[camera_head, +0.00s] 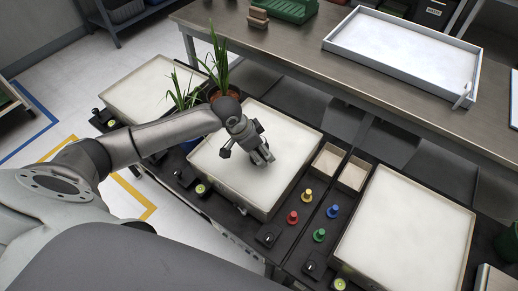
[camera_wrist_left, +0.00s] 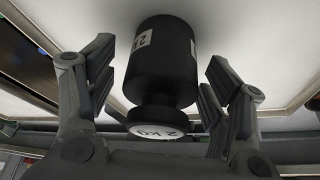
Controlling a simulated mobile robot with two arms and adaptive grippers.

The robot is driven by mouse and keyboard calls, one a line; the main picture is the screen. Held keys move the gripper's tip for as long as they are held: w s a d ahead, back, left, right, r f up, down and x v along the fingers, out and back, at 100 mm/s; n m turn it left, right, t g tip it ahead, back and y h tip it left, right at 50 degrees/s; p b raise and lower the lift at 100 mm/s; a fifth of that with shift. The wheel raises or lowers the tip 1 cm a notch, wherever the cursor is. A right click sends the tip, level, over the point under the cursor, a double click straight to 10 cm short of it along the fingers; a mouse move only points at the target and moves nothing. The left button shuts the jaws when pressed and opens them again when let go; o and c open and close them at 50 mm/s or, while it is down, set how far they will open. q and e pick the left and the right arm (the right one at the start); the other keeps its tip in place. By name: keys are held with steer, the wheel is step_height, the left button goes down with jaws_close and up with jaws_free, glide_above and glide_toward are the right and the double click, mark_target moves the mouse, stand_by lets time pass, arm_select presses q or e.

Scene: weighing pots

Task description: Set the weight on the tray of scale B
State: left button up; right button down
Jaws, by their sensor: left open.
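The black 2 KG weight (camera_wrist_left: 160,65) shows in the left wrist view, with its labelled knob towards the camera and its base against a pale tray surface. My left gripper (camera_wrist_left: 160,60) is open, with one finger on each side of the weight and a visible gap at both sides. In the head view my left gripper (camera_head: 262,157) is low over the middle scale's white tray (camera_head: 212,158), and the weight is hidden by it. I cannot read which scale is marked B. My right gripper is not in view.
Other scale trays stand at left (camera_head: 150,88) and right (camera_head: 400,235). Potted plants (camera_head: 220,70) stand behind my left arm. Several coloured knobs (camera_head: 307,196) and two small bins (camera_head: 328,160) lie right of the middle tray. A bench with a white tray (camera_head: 400,50) is behind.

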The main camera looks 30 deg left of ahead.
arm_select(q)
steer(key=p+v, duration=0.1)
steer(key=v, duration=1)
steer(key=shift+r, duration=0.4)
steer(key=shift+s, duration=0.1)
